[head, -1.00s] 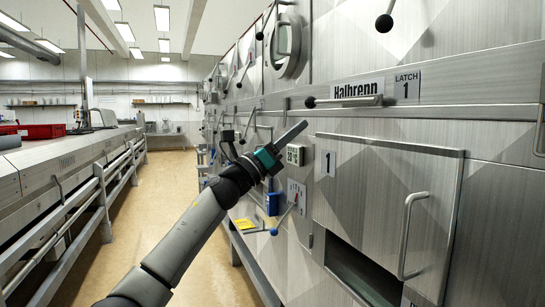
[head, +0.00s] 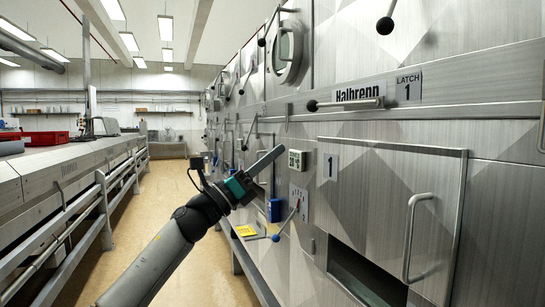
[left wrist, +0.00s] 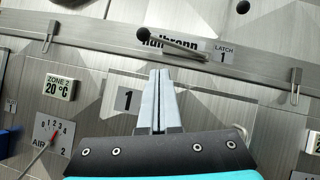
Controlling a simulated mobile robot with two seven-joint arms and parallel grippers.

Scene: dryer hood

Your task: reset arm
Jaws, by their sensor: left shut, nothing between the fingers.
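My left gripper (head: 268,160) is shut and empty, held in the air in front of the steel dryer wall. Its closed fingers also show in the left wrist view (left wrist: 157,100), pointing toward the wall near the number 1 plate (left wrist: 127,99). My right gripper is in neither current view.
A temperature display (head: 297,160), a dial with a red pointer (head: 298,203) and a blue box (head: 275,210) are on the wall beside my left gripper. A railed counter (head: 75,165) with a red bin (head: 45,138) runs along the left. The aisle floor (head: 145,195) between is clear.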

